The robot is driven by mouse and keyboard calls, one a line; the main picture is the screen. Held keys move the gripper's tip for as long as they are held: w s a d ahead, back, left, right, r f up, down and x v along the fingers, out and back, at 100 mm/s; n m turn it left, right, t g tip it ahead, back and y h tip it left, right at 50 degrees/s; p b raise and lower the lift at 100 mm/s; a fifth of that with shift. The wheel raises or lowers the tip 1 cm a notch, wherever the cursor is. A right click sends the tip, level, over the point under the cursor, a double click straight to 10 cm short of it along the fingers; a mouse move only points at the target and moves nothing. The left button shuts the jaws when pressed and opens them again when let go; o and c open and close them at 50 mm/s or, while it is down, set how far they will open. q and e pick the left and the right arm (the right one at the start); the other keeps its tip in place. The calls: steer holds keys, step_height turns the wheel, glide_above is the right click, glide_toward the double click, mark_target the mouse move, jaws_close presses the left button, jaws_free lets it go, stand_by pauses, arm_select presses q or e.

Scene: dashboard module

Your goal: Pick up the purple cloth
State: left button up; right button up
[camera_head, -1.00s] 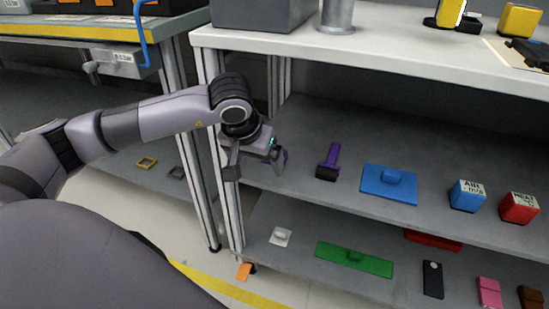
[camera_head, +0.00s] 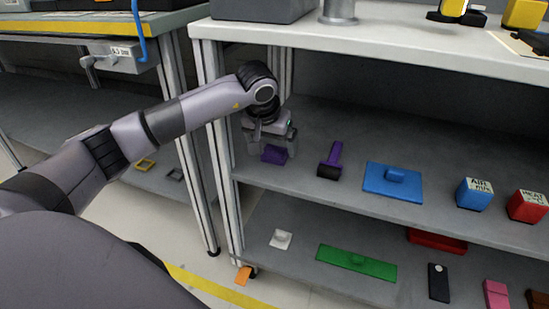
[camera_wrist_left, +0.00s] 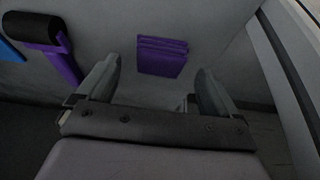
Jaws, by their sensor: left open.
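A folded purple cloth (camera_head: 274,154) lies on the upper grey shelf, near its left end. In the left wrist view the purple cloth (camera_wrist_left: 162,57) shows ahead of the fingers, roughly centred between them. My left gripper (camera_head: 269,155) is over the cloth in the head view, and its fingers partly cover it. In the left wrist view the left gripper (camera_wrist_left: 158,85) is open with nothing between its fingers. I cannot tell its exact height above the shelf. My right gripper is not in view.
A purple-handled roller (camera_head: 331,160) lies just right of the cloth, with a blue plate with a grip (camera_head: 394,182) beyond it. A blue box (camera_head: 474,194) and a red box (camera_head: 527,206) stand further right. A shelf post (camera_head: 226,170) is close on the left, and the white top (camera_head: 400,45) is overhead.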

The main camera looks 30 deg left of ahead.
arm_select(q)
steer(key=shift+x, duration=1.15)
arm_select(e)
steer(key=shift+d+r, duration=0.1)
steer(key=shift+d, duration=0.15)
arm_select(q)
steer(key=c, duration=1.1)
steer(key=shift+c, duration=0.2)
